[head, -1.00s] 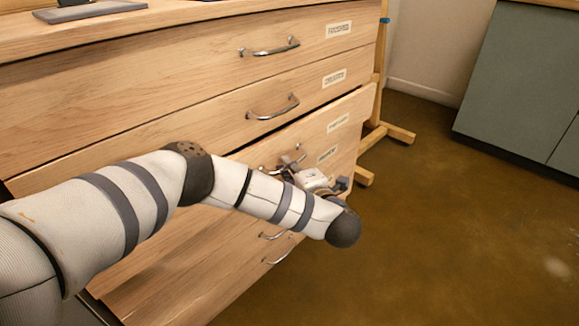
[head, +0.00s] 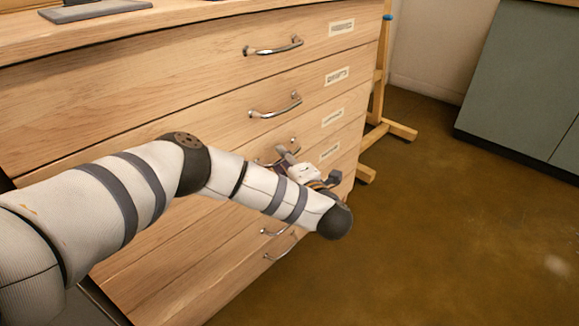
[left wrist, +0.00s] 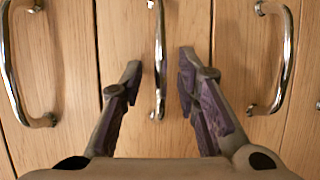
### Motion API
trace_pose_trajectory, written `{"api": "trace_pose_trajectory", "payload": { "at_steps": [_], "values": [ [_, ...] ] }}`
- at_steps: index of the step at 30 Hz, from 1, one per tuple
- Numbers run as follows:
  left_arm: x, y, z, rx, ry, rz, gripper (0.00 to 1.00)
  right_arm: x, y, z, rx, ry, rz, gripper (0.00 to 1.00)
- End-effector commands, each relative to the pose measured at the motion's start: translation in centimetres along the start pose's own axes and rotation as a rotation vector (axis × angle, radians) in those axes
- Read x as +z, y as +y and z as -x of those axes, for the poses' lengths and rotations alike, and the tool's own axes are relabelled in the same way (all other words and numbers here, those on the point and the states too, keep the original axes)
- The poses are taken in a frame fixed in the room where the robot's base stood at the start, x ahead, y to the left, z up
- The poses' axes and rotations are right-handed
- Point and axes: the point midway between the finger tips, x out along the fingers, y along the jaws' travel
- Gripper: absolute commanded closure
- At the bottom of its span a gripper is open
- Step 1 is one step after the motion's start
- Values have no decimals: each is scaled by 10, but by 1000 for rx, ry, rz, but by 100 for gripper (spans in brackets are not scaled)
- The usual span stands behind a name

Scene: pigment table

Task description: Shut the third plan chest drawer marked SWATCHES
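The third drawer (head: 308,133) of the wooden plan chest is level with the fronts around it, with only a thin seam showing. Its label is too blurred to read. My left gripper (head: 303,168) is in front of it, and my arm hides part of the drawer and its handle. In the left wrist view the gripper (left wrist: 160,72) is open, with one finger on each side of a metal bar handle (left wrist: 160,40). The fingers look apart from the bar; whether the tips touch the wood I cannot tell. My right gripper is not in view.
Other drawers, such as the top one (head: 180,85), look shut. A dark flat object (head: 95,11) lies on the chest top. A wooden stand (head: 385,130) is beside the chest and a grey-green cabinet (head: 520,80) is further right. The floor between is clear.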

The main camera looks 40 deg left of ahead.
Motion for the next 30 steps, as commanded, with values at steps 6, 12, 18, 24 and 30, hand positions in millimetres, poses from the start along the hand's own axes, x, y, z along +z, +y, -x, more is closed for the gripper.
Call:
{"api": "trace_pose_trajectory", "payload": {
  "at_steps": [6,12,18,24,30],
  "values": [
    [4,3,48,3,-12,1,71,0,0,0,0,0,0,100],
    [3,3,79,7,-9,1,71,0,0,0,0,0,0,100],
    [0,1,105,2,-3,2,71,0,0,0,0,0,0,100],
    [0,1,107,2,0,1,71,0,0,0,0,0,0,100],
    [0,1,107,1,-1,1,71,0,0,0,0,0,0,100]
  ]
}}
